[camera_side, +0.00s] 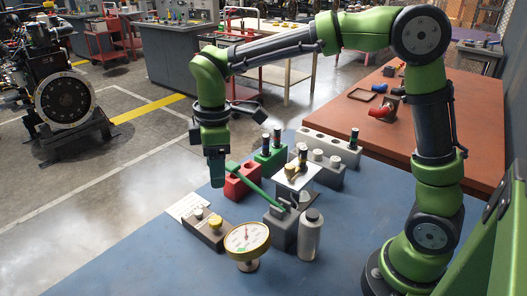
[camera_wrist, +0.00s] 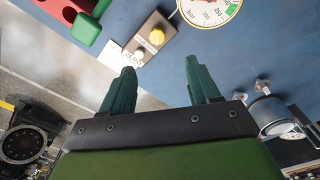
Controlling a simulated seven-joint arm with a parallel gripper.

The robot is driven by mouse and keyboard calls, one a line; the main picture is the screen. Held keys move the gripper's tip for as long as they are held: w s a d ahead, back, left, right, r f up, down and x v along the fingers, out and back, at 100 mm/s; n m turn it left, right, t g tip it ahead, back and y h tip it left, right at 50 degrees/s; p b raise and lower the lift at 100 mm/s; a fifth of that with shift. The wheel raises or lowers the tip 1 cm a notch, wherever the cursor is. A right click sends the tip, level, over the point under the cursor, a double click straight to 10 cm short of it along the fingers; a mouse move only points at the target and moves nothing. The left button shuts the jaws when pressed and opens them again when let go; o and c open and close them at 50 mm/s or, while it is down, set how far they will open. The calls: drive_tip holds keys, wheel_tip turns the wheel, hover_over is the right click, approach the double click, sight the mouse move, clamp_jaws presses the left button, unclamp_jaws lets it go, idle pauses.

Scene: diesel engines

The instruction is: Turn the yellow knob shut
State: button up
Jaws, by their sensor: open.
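The yellow knob (camera_side: 215,222) sits on top of a small grey-brown box (camera_side: 203,235) near the front left of the blue table. Beside it on the same box is a smaller white knob (camera_side: 198,212). In the wrist view the yellow knob (camera_wrist: 157,36) lies beyond my fingertips, roughly between their lines, with the white knob (camera_wrist: 139,56) nearer the left finger. My gripper (camera_side: 217,172) points down above the table, behind the box in the side view and apart from the knob. In the wrist view my gripper (camera_wrist: 160,66) has its two green fingers spread with nothing between them.
A round gauge (camera_side: 247,238) stands right of the box. A green lever (camera_side: 250,183) slants from a grey block (camera_side: 282,230), beside a grey bottle (camera_side: 310,235). Red (camera_side: 240,183) and green (camera_side: 270,156) blocks stand behind. The blue table's front left is clear.

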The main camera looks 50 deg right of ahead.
sight(215, 220)
drive_tip(key=f+n, duration=0.1)
drive_tip(key=f, duration=0.4)
drive_tip(key=w+f+n, duration=0.1)
drive_tip(key=f+n, duration=0.1)
drive_tip(key=f, duration=0.3)
drive_tip(key=f+n, duration=0.2)
drive_tip(key=f, duration=0.3)
drive_tip(key=shift+w+a+f, duration=0.1)
drive_tip(key=shift+w+a, duration=0.2)
drive_tip(key=shift+w, duration=0.05)
drive_tip(key=c, duration=1)
drive_tip(key=shift+c, duration=0.2)
